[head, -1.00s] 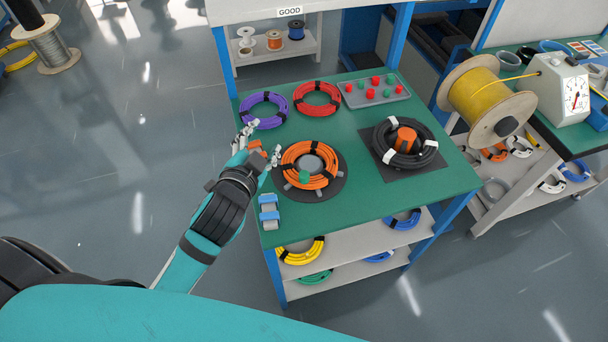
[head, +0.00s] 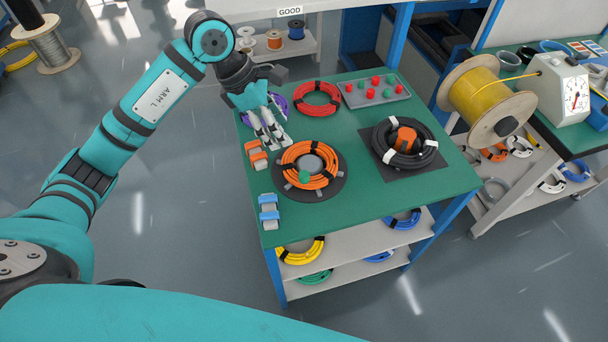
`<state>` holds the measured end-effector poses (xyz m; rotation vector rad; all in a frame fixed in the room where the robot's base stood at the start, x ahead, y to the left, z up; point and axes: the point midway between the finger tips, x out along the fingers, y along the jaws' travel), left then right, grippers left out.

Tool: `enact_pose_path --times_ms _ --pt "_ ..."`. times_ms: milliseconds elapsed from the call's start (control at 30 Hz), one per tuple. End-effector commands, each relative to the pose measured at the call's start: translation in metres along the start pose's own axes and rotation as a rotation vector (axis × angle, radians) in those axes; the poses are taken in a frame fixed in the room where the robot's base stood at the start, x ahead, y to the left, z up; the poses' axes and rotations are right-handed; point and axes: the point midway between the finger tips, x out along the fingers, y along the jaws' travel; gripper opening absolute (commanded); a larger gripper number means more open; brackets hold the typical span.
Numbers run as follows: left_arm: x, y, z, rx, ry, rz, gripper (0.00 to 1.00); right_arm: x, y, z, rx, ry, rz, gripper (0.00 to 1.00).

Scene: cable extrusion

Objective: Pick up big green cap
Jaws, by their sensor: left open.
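A green cap (head: 304,176) lies at the lower-left inner edge of the orange cable coil (head: 327,178), which rests on a dark round disc (head: 340,190) on the green table. My left gripper (head: 277,144) is open and empty, pointing down just behind and left of the orange coil, apart from the cap. It partly covers the purple coil (head: 283,101). Several green and red caps sit on a grey tray (head: 397,99) at the back of the table. My right gripper is not in view.
An orange-and-grey block (head: 257,155) and a blue-and-grey block (head: 269,212) stand at the table's left edge. A red coil (head: 317,98) lies behind; a black coil (head: 418,158) with an orange piece lies right. The table's front part is clear.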

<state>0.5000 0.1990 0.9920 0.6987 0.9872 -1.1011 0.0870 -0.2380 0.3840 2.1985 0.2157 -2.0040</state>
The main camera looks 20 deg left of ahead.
Motion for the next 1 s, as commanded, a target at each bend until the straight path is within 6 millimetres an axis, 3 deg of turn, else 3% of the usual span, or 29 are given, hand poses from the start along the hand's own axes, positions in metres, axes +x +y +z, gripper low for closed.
enact_pose_path --times_ms 167,600,867,1000 --pt "0.016 0.003 -0.009 -0.001 0.043 0.004 0.53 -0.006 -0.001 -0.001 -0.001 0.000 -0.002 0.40" --pt "0.105 0.003 -0.012 -0.002 0.039 0.003 0.53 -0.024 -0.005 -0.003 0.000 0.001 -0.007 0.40" --pt "0.124 0.002 -0.015 -0.002 0.039 0.003 0.53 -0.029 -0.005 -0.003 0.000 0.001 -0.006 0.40" --pt "0.143 0.001 -0.020 -0.005 0.037 0.001 0.53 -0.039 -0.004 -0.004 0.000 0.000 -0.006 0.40"
